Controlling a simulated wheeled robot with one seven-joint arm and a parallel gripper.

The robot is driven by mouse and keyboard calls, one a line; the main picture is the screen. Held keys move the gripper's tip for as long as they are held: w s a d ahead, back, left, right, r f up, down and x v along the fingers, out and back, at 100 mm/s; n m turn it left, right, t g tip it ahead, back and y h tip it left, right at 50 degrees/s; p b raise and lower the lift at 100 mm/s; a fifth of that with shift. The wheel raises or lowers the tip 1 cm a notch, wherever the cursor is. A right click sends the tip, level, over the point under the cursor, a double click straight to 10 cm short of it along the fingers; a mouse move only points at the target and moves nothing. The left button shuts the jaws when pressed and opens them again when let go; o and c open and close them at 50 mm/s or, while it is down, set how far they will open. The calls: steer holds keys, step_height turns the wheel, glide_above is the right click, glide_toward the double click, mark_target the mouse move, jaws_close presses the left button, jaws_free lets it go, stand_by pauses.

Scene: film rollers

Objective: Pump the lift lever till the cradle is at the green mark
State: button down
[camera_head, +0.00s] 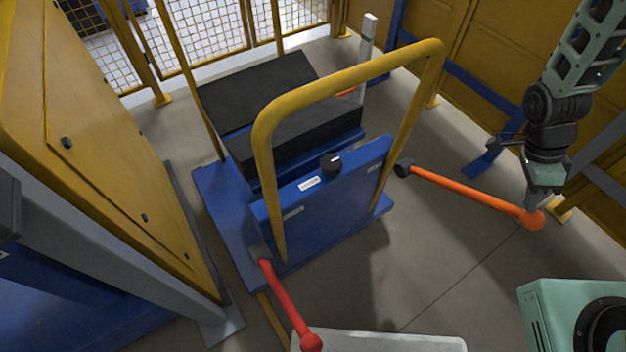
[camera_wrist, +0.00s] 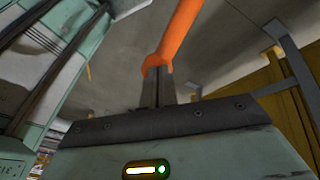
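The orange lift lever (camera_head: 465,193) sticks out to the right from a dark pivot on the blue lift cart (camera_head: 325,205), sloping slightly down to its ball end. My gripper (camera_head: 533,207) is at that ball end from above. In the wrist view its fingers (camera_wrist: 158,92) are close together, with the orange lever (camera_wrist: 180,35) at their tips; they appear shut on it. The cradle (camera_head: 262,85) is a pair of black sloped pads behind the yellow handle. A white post (camera_head: 367,50) behind it carries a thin green mark (camera_head: 369,38). An orange-red pointer (camera_head: 346,92) by the cradle sits below that mark.
A red lever (camera_head: 285,300) projects from the cart's lower left front. The yellow handle frame (camera_head: 345,85) arches over the cart. A yellow cabinet (camera_head: 105,150) stands at left, mesh fencing behind and yellow panels at right. The floor right of the cart is mostly clear.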

steer(key=b+x, duration=0.3)
steer(key=x, duration=0.3)
steer(key=shift+s+d+f, duration=0.1)
steer(key=shift+d+f, duration=0.05)
step_height(320, 180, down, 6)
steer(key=s+b, duration=0.1)
steer(key=b, duration=0.3)
steer(key=p, duration=1.6)
glide_toward(527, 221)
steer(key=w, duration=0.3)
steer(key=shift+f, duration=0.1)
steer(key=b+x, duration=0.1)
steer(key=x, duration=0.1)
steer(key=b+x, duration=0.1)
steer(key=x, duration=0.1)
steer(key=s+b+x, duration=0.1)
steer(key=x, duration=0.1)
steer(key=shift+d, duration=0.35)
